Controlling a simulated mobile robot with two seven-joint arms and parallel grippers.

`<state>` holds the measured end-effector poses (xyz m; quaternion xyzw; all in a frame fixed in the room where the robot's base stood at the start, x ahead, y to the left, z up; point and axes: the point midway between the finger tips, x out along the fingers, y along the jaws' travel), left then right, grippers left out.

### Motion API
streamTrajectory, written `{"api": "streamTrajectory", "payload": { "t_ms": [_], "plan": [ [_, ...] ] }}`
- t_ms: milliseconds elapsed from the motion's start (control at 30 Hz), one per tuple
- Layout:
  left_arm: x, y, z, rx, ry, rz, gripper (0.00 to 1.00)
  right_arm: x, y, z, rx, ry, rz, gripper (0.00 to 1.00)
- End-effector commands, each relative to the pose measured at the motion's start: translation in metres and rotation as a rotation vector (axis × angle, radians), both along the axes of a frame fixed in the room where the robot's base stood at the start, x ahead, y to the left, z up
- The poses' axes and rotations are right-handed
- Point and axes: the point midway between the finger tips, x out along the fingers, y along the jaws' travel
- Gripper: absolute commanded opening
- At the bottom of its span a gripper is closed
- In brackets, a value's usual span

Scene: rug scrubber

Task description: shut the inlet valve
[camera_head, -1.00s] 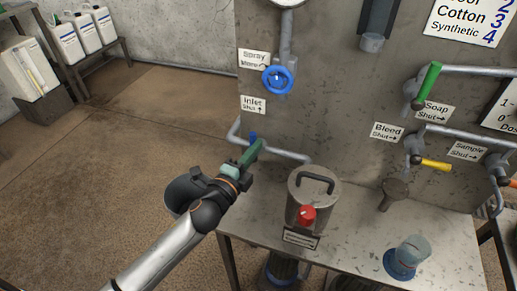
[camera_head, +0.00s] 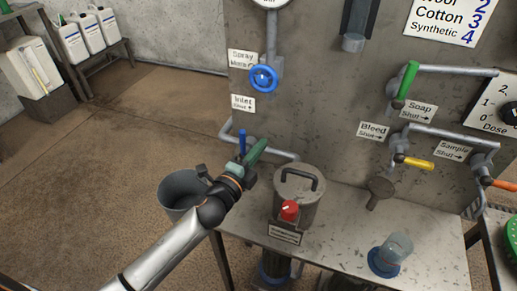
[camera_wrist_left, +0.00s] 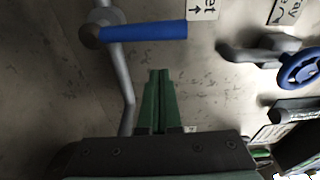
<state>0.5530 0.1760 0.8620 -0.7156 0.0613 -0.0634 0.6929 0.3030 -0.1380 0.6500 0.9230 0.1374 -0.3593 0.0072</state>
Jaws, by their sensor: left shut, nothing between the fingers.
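In the left wrist view the fingertips (camera_wrist_left: 160,74) are below the lever in the picture, with a visible gap. My right gripper is not in view.
A blue spray handwheel (camera_head: 264,78) sits above the inlet sign. A metal canister with a red knob (camera_head: 299,194) stands on the table, right of my gripper. A dark bucket (camera_head: 181,190) is behind my left forearm. Green soap and yellow bleed levers are farther right.

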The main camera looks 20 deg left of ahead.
Motion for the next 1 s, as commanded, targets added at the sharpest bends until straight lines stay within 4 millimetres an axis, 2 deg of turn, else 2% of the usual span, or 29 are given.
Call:
{"api": "streamTrajectory", "payload": {
  "t_ms": [33,200,500,700,1000],
  "plan": [
    [-0.013,0.002,-0.003,0.0,0.005,-0.001,0.0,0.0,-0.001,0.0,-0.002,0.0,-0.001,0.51],
    [-0.047,0.007,-0.003,0.0,0.005,-0.002,0.0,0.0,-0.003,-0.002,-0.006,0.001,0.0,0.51],
    [-0.088,0.014,-0.001,-0.001,0.002,-0.002,0.0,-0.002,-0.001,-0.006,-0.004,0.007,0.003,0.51],
    [-0.098,0.016,-0.001,0.0,0.001,-0.002,0.0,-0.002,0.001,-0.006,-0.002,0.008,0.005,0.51],
    [-0.099,0.016,0.0,0.0,0.0,-0.002,0.0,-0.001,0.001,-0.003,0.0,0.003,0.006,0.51]
  ]
}}
